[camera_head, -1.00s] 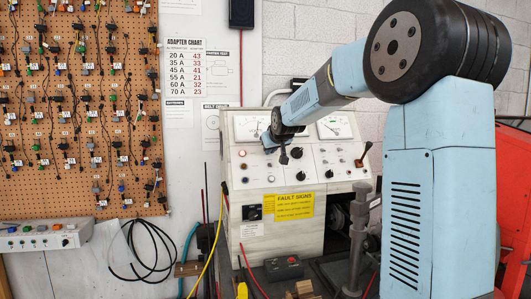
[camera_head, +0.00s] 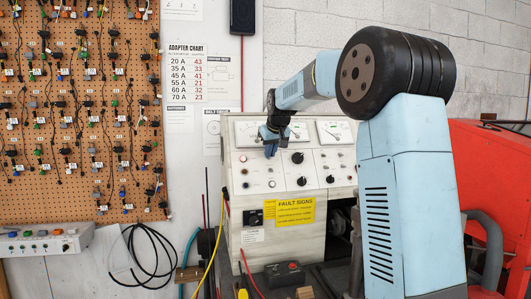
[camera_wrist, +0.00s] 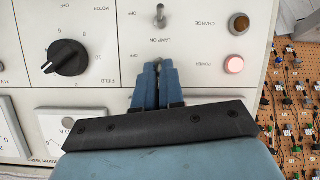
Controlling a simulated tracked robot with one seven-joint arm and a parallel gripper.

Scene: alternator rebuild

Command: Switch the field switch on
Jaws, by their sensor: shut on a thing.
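The test bench's pale control panel (camera_head: 330,180) stands upright in front of me. My gripper (camera_head: 268,152) is at its upper left, below the left meter and left of a black knob (camera_head: 298,158). In the wrist view, where the panel appears upside down, the blue fingers of my gripper (camera_wrist: 160,68) are shut on a small switch lever at the panel face. The fingers hide most of the lever and its name; an OFF mark shows at the fingertips. A FIELD label (camera_wrist: 110,83) is beside the large black knob (camera_wrist: 67,58). I cannot tell the held lever's position.
A separate lamp toggle (camera_wrist: 160,17) is near my fingertips. A lit pinkish power lamp (camera_wrist: 234,65) and a dark change lamp (camera_wrist: 239,23) are beside it. Analog meters (camera_head: 333,132) are above the controls. A pegboard of connectors (camera_head: 80,110) hangs to the left.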

